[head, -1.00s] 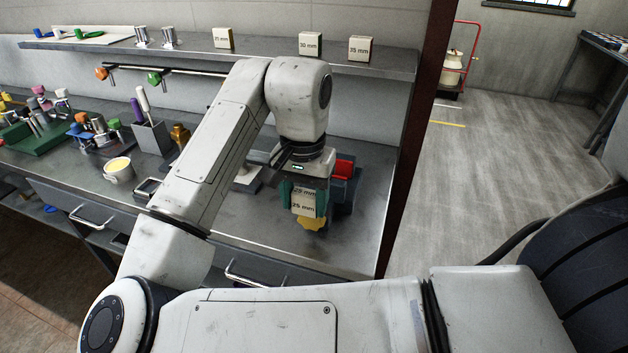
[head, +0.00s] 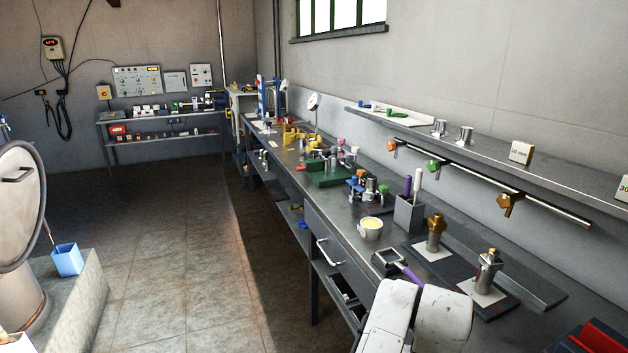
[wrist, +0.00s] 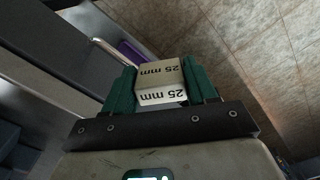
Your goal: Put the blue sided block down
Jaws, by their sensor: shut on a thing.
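In the wrist view my gripper (wrist: 158,72) is shut on a block (wrist: 160,94) with pale cream faces marked "25 mm". Its green fingers press on the block's left and right sides and cover them. I see no blue side on it from here. The block is held in the air, with tiled floor showing beyond it and the bench edge to its left. The head view does not show my gripper or the held block; only a white part of my arm shows at the bottom.
The long steel bench (head: 345,215) carries a cream-filled cup (head: 370,229), a grey holder (head: 409,213), brass and steel fittings on a dark board, and a purple-handled tool (head: 400,264). A "20 mm" block (head: 520,152) stands on the wall shelf. Tiled floor (head: 165,270) left of the bench is clear.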

